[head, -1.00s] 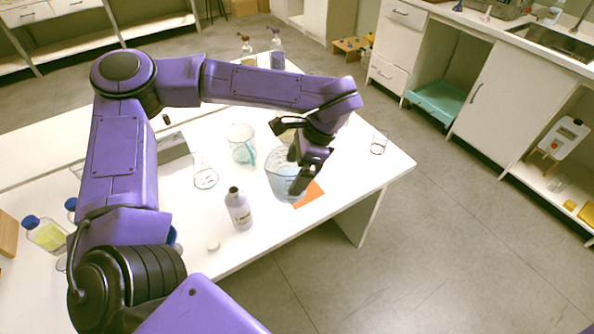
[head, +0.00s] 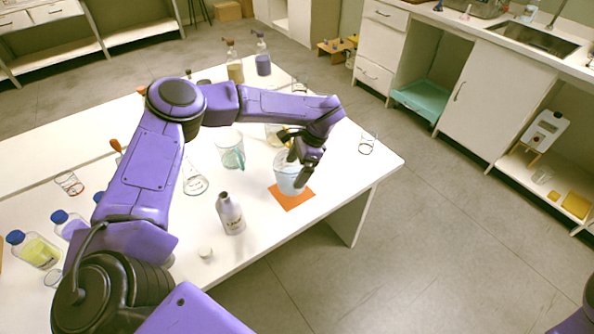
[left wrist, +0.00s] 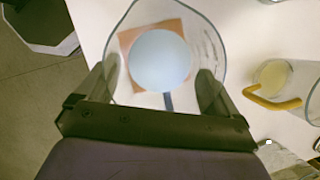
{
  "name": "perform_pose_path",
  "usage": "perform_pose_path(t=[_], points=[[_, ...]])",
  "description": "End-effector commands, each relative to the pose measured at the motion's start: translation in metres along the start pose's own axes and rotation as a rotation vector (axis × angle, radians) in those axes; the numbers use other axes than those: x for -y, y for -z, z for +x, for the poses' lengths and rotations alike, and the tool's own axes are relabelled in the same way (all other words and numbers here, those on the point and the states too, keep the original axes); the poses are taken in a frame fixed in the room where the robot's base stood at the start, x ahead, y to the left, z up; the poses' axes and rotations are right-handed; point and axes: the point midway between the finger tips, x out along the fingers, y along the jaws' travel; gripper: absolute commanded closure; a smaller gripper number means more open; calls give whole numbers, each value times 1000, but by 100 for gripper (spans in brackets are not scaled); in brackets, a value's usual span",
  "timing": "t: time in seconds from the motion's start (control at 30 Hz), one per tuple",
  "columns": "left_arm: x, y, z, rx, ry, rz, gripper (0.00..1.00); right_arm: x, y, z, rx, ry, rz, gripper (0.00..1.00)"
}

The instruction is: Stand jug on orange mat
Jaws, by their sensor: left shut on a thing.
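The clear jug (head: 289,182) with pale blue liquid is upright over the orange mat (head: 294,203). Its base appears within the mat's outline; whether it touches the mat I cannot tell. The fingers (left wrist: 162,95) flank a dark blue handle. My right gripper is not in view.
A teal-handled jug (head: 229,152) and a flask (head: 194,182) stand left of the mat. A yellow-handled vessel (left wrist: 305,95) stands beside the held jug. A small beaker (head: 367,144) is near the right table edge.

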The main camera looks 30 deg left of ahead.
Motion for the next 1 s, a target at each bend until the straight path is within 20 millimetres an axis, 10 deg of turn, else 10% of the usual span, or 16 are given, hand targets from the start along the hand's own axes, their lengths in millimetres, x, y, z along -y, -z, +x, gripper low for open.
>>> perform_pose_path(t=[0.53,0.57,1.0], points=[[-2,10,28,2,-2,1,48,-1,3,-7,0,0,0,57],[-2,10,26,3,-2,2,0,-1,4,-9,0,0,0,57],[-1,11,-6,-1,2,1,0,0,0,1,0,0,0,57]])
